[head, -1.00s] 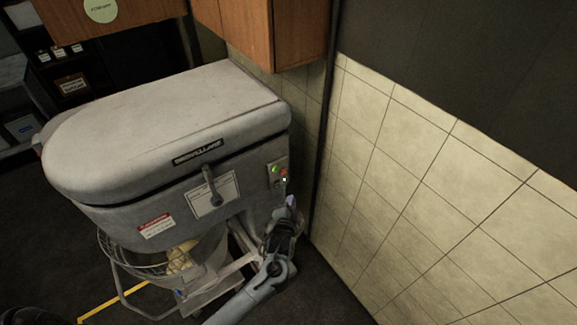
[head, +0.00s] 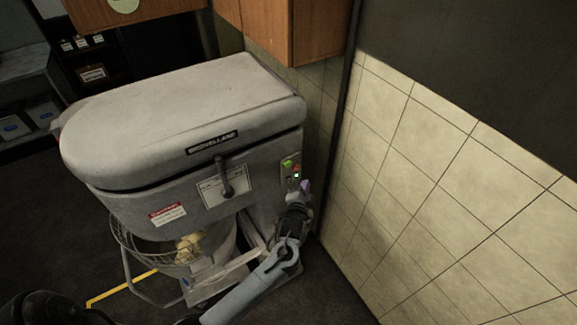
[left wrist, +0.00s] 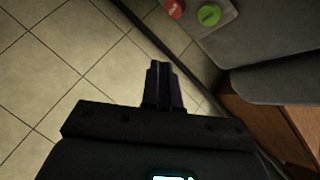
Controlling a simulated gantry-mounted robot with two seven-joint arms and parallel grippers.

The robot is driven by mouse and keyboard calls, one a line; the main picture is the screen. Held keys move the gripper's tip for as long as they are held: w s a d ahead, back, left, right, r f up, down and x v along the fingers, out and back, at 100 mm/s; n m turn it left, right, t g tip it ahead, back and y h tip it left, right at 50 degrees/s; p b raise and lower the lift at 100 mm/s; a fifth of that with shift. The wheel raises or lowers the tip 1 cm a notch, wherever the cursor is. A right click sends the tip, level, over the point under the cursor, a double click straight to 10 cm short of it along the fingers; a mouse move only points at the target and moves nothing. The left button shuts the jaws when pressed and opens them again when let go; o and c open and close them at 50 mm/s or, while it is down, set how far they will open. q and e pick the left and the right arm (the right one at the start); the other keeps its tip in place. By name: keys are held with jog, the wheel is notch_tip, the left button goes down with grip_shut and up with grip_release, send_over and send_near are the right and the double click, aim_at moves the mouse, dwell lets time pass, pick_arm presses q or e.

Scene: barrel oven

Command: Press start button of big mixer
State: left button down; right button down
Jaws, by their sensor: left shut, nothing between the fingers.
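The big mixer (head: 140,115) is a large grey machine with a rounded top. Its control panel (head: 285,177) on the right end of the front has a green button (head: 288,163) and a red button beside it. The left wrist view shows the green button (left wrist: 209,14) and the red button (left wrist: 175,8) at the top edge. My left gripper (head: 304,187) is shut and empty, just below the panel; contact cannot be told. Its closed fingers (left wrist: 160,68) point toward the panel's side in the left wrist view, apart from both buttons in the picture.
A tiled wall (head: 440,190) stands close to the right of the mixer. Wooden cabinets (head: 300,30) hang above and behind it. The mixer's bowl (head: 215,250) and wire guard sit below its head. Dark floor lies open at left.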

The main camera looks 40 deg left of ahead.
aim_at(288, 164)
pick_arm(q)
jog(key=w+a+b, duration=0.2)
jog(key=a, duration=0.5)
dwell(1.0)
dwell(0.8)
jog(key=shift+a, duration=0.1)
dwell(0.3)
jog(key=shift+w+a, duration=0.15)
jog(key=shift+a, duration=0.2)
